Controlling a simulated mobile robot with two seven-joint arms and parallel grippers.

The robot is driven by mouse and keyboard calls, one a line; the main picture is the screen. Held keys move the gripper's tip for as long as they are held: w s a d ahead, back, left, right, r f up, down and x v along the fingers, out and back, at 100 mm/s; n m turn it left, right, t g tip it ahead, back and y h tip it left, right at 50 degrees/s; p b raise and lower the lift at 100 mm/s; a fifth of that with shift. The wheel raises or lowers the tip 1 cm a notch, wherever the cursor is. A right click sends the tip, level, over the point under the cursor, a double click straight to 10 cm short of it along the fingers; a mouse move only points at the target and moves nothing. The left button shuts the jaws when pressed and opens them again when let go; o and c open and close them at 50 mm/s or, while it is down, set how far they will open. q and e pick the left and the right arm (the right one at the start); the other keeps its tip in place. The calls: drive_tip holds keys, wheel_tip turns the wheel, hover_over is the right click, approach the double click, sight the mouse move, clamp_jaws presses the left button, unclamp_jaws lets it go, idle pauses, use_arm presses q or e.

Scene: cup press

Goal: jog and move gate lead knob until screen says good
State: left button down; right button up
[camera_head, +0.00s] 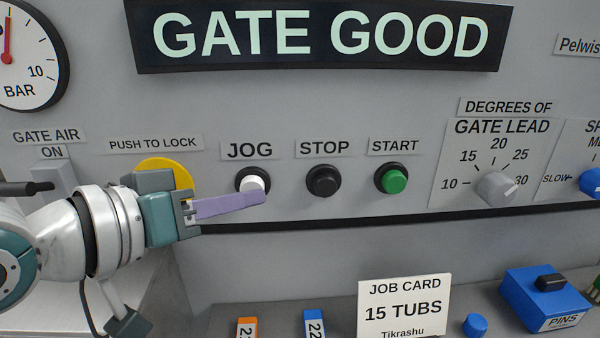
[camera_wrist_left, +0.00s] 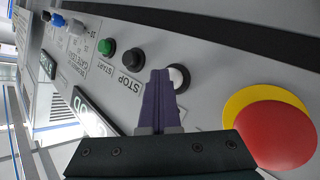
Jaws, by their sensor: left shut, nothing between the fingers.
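The screen (camera_head: 320,35) reads GATE GOOD in pale letters. The grey gate lead knob (camera_head: 497,186) sits on its dial at the right, its mark turned toward the 30 side. The white jog button (camera_head: 253,184) is in a black ring at the middle left; it also shows in the left wrist view (camera_wrist_left: 177,77). My left gripper (camera_head: 262,197) is shut and empty, its purple fingers overlapping the lower edge of the jog button in the head view. In the wrist view the fingertips (camera_wrist_left: 160,74) are right beside the button; I cannot tell whether they touch it. My right gripper is not in view.
A black stop button (camera_head: 323,181) and green start button (camera_head: 393,180) are right of jog. A red push-to-lock button (camera_wrist_left: 275,133) on a yellow disc (camera_wrist_left: 238,103) is near my gripper. A job card (camera_head: 403,305) and blue pins box (camera_head: 545,298) stand below.

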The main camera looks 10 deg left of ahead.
use_arm(q)
drive_tip(key=shift+s+d+p, duration=0.2)
drive_tip(key=shift+s+p, duration=0.15)
drive_tip(key=shift+s, duration=0.3)
drive_tip(key=s+p, duration=0.1)
drive_tip(key=s, duration=0.1)
drive_tip(key=s+d+p, duration=0.1)
drive_tip(key=s+p, duration=0.1)
drive_tip(key=shift+s+d, duration=0.2)
drive_tip(key=shift+s, duration=0.2)
idle(0.3)
